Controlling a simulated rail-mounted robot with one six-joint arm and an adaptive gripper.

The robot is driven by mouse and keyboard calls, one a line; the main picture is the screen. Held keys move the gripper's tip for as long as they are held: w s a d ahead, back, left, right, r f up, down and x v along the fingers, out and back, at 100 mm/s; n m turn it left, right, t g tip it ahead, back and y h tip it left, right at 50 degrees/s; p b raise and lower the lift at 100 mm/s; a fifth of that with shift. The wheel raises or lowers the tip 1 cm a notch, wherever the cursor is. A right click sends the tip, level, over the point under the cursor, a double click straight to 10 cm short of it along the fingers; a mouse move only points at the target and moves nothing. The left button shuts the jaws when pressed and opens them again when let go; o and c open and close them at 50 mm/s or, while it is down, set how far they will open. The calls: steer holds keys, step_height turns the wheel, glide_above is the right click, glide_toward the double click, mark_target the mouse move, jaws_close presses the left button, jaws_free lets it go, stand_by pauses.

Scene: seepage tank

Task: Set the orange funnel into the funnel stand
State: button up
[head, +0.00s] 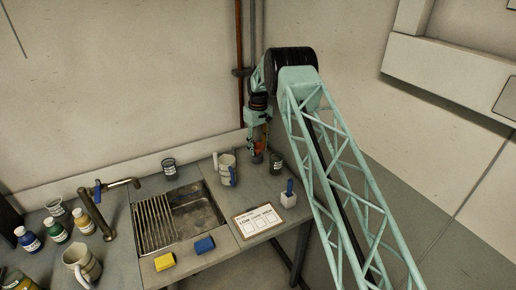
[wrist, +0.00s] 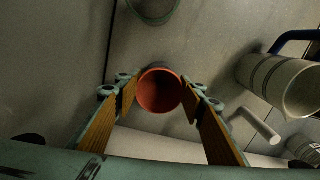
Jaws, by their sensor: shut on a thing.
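The orange funnel (wrist: 160,92) sits between the two fingers of my gripper (wrist: 158,88) in the wrist view, its round mouth facing the camera. In the head view it is a small orange patch (head: 259,155) below my gripper (head: 258,146), low over the back right of the counter. My gripper is shut on it. The funnel's lower end is hidden, and I cannot tell whether it touches anything beneath. I cannot clearly make out the funnel stand. A pale rod (wrist: 256,125) shows right of the funnel in the wrist view; I cannot tell what it belongs to.
A white jug (head: 226,168) stands left of my gripper, and a dark cup (head: 276,164) close on its right. A blue-handled tool in a white block (head: 289,195) and a sign (head: 258,221) lie nearer the front. The sink (head: 195,215) is left. The wall is close behind.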

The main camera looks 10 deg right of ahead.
steer(key=shift+f, duration=0.4)
steer(key=o, duration=0.8)
steer(key=shift+o, duration=0.2)
steer(key=shift+r, duration=0.1)
step_height(320, 180, up, 12)
stand_by(0.4)
stand_by(0.4)
